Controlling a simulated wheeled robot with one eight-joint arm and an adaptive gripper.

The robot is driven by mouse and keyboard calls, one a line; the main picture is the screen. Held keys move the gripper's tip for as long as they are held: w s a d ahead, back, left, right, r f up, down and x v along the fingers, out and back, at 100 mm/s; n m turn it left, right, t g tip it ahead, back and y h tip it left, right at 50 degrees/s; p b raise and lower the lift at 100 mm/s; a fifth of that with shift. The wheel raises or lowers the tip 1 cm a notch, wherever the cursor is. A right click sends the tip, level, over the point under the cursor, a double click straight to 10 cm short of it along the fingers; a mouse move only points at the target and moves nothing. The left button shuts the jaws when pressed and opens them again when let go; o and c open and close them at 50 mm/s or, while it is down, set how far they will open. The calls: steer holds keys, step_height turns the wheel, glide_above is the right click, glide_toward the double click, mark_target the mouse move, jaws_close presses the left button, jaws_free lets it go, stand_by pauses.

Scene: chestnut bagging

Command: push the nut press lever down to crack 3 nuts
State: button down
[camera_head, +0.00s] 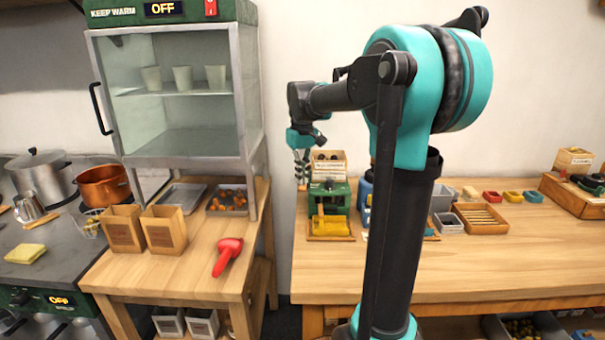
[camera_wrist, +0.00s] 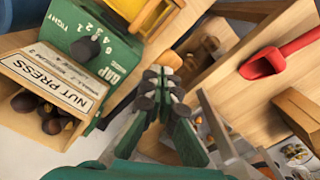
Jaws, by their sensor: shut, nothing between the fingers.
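The green nut press (camera_head: 329,193) stands at the left end of the right-hand table, with a yellow tray (camera_head: 330,226) in front. In the wrist view its green body (camera_wrist: 100,42) carries a number scale, beside a box labelled "NUT PRESS" (camera_wrist: 60,78) holding dark nuts (camera_wrist: 32,103).
The left table holds a red scoop (camera_head: 228,256), two wooden boxes (camera_head: 165,230) and a tray of nuts (camera_head: 228,204) below the warming cabinet (camera_head: 180,100). A gap separates the tables. Small bins (camera_head: 448,222) stand right of the press; the right table's front is clear.

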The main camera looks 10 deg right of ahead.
mark_target(302, 190)
steer(key=shift+s+f, duration=0.2)
steer(key=shift+f, duration=1.05)
steer(key=shift+s+a+f, duration=0.1)
steer(key=shift+s+f, duration=0.05)
steer(key=shift+f, duration=0.8)
steer(key=shift+f, duration=0.4)
steer(key=shift+w+r, duration=0.2)
steer(key=shift+r, duration=2.2)
steer(key=shift+w+r, duration=0.2)
steer(key=shift+r, duration=2.2)
